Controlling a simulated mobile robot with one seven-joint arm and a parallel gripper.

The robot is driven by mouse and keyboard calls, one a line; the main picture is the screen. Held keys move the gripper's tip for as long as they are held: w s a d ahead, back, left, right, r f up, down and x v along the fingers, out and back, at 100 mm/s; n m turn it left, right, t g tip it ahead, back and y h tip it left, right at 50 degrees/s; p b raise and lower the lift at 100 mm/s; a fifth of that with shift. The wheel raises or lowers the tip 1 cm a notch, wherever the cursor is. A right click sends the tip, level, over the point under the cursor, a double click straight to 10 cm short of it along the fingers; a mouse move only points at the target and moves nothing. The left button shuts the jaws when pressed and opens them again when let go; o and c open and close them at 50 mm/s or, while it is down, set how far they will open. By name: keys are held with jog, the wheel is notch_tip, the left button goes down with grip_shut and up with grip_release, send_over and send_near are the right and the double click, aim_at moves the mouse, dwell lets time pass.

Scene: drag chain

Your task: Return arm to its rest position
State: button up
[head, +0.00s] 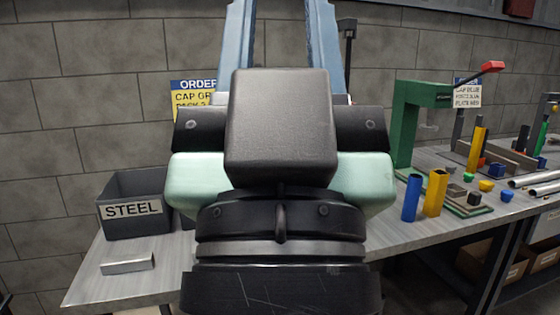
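My own arm fills the middle of the head view, with black and pale green parts in front and two blue-grey bars rising out of the top of the frame. My gripper does not show, so I cannot see its fingers or whether it holds anything. The arm hides the middle of the workbench (440,225) and part of the order sign (192,92) on the wall behind.
A dark bin marked STEEL (120,210) stands at left, with a metal bar (127,264) before it. At right are a green press (407,125) with a red-tipped lever, a blue tube (412,197), a yellow tube (435,192), small caps and metal tubes (535,180).

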notch_tip(320, 180, up, 26)
jog(key=p, duration=2.3)
jog(key=shift+p, duration=0.35)
